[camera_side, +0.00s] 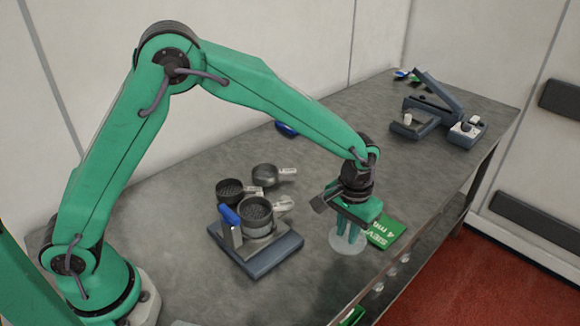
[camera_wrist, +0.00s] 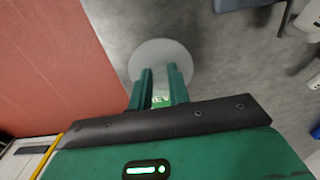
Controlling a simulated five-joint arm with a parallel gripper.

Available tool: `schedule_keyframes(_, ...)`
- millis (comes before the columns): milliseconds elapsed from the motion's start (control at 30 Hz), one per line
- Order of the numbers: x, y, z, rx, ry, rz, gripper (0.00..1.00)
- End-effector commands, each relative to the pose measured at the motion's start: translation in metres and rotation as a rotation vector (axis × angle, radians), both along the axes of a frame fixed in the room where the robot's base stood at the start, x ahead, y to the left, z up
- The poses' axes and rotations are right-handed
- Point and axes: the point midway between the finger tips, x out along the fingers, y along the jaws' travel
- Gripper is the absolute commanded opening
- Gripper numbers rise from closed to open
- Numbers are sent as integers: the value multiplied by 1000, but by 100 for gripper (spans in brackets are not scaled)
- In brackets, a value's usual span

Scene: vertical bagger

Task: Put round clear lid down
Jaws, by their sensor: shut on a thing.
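The round clear lid (camera_side: 347,243) is a pale, see-through disc at the tips of my gripper (camera_side: 349,236), near the front edge of the grey table. In the wrist view the lid (camera_wrist: 160,48) shows as a pale disc beyond the two green fingers of my gripper (camera_wrist: 161,72). The lid looks about level. I cannot tell whether it touches the table.
A green card (camera_side: 386,234) lies just right of my gripper. Left of it, a blue-grey device (camera_side: 268,255) carries a metal sieve cup (camera_side: 257,211), with two more cups behind. A hinged device (camera_side: 430,110) stands at the far right.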

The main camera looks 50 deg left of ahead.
Motion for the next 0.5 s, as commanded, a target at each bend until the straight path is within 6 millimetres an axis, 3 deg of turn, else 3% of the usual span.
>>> schedule_keyframes(167,0,0,-6,1,2,0,0)
schedule_keyframes(500,-1,0,-39,1,1,1,0)
